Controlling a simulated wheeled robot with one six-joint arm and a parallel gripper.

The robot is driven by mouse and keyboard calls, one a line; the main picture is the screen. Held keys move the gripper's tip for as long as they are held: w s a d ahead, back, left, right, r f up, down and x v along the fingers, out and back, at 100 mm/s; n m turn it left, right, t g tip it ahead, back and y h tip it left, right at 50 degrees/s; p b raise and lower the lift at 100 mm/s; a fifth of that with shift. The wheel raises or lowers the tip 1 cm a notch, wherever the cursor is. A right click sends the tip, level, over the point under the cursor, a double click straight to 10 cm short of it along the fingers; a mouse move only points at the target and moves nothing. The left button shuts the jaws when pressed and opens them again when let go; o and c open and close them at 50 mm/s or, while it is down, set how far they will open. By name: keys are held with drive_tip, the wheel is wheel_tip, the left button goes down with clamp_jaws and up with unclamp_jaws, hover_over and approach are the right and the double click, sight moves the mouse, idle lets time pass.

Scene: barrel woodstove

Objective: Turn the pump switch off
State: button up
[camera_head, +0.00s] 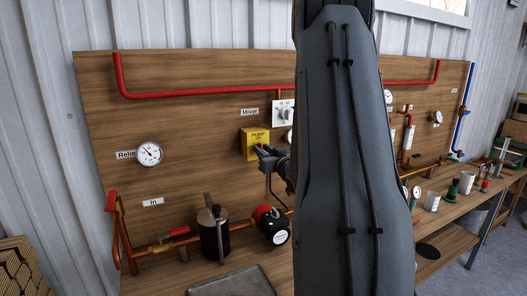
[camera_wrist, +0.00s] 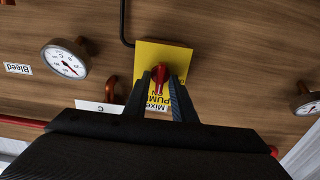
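The pump switch is a yellow box (camera_head: 251,146) lettered "PUMP ON" on the wooden panel in the head view, below the "Mixer" label. In the wrist view the yellow box (camera_wrist: 185,57) fills the upper middle, with a red knob (camera_wrist: 160,72) on its face. My gripper (camera_wrist: 158,82) is open at the box, one finger on each side of the knob. I cannot tell whether either finger touches it. In the head view my gripper (camera_head: 264,152) reaches the box from the lower right, and the knob is hard to make out.
A white dial plate (camera_head: 284,112) sits up and right of the switch. A round gauge (camera_head: 149,154), a dark cylinder (camera_head: 212,237) and a red pump (camera_head: 268,222) stand to the left and below. A red pipe (camera_head: 210,93) crosses above. My arm hides the panel's middle right.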

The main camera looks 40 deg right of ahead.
drive_tip(key=shift+n+b, duration=0.3)
drive_tip(key=shift+b, duration=0.15)
drive_tip(key=n+b, duration=0.5)
drive_tip(key=b, duration=0.1)
drive_tip(key=n+b, duration=0.6)
drive_tip(key=b, duration=0.1)
drive_tip(key=n+b, duration=0.6)
drive_tip(key=b, duration=0.1)
drive_tip(key=shift+a+f, duration=0.2)
drive_tip(key=shift+f, duration=0.15)
drive_tip(key=o, duration=0.7)
drive_tip(key=shift+r, duration=0.1)
